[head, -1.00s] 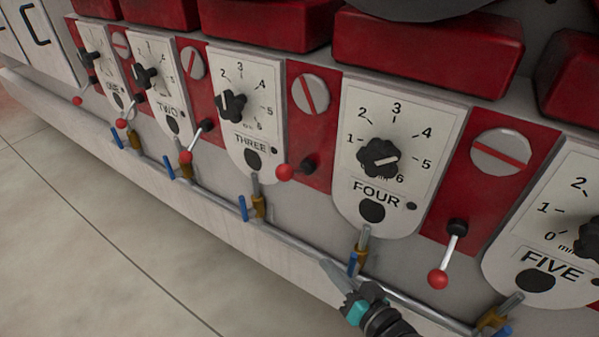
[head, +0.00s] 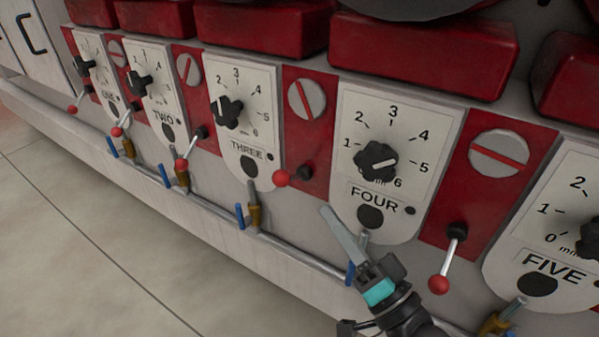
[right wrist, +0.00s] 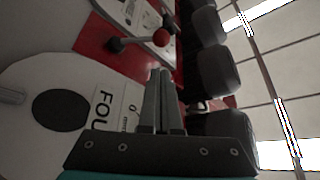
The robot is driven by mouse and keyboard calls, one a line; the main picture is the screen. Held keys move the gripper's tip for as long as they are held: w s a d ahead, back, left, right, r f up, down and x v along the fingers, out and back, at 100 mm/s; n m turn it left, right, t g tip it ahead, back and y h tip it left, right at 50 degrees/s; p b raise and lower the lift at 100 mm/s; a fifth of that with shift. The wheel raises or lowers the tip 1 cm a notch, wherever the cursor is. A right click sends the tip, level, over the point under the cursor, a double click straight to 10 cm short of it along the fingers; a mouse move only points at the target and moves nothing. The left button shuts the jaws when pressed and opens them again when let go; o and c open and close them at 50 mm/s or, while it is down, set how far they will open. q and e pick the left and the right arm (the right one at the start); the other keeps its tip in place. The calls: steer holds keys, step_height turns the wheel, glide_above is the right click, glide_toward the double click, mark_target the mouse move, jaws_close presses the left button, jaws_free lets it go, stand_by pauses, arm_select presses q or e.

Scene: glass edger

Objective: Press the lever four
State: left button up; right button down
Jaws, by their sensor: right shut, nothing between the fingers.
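The panel marked FOUR (head: 385,100) has a black dial knob (head: 376,162) and a round black spot below its name. A red-ball lever (head: 281,178) stands on the red strip to its left, sticking out towards the left in the head view; another red-ball lever (head: 438,284) hangs down to its right. My right gripper (head: 327,211) is shut and empty, in front of the lower left edge of panel FOUR, apart from the left lever. In the right wrist view the shut fingers (right wrist: 162,74) point towards that lever's red ball (right wrist: 160,38). My left gripper is not in view.
Panels THREE (head: 245,90), TWO (head: 160,70) and FIVE (head: 550,225) flank panel FOUR. A rail (head: 300,252) with brass fittings and blue handles runs below. Red blocks (head: 420,58) jut out above. The floor at lower left is clear.

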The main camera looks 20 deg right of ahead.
mark_target(298, 179)
steer(key=x, duration=0.9)
steer(key=shift+w, duration=0.3)
arm_select(q)
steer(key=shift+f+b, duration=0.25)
steer(key=shift+b, duration=0.05)
arm_select(e)
steer(key=shift+s+a+f+n+y, duration=0.15)
steer(key=shift+a+n+y, duration=0.1)
steer(key=shift+n+y, duration=0.25)
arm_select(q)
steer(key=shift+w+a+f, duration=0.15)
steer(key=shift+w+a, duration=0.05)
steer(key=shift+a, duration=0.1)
arm_select(e)
steer(key=shift+f+n, duration=0.15)
steer(key=shift+n, duration=0.35)
arm_select(q)
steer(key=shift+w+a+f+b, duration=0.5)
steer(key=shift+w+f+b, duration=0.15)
steer(key=shift+b, duration=0.15)
arm_select(e)
step_height(298, 179, down, 8)
steer(key=a+n+y, duration=0.1)
steer(key=n+y, duration=0.2)
steer(key=n, duration=0.1)
steer(key=shift+s, duration=0.45)
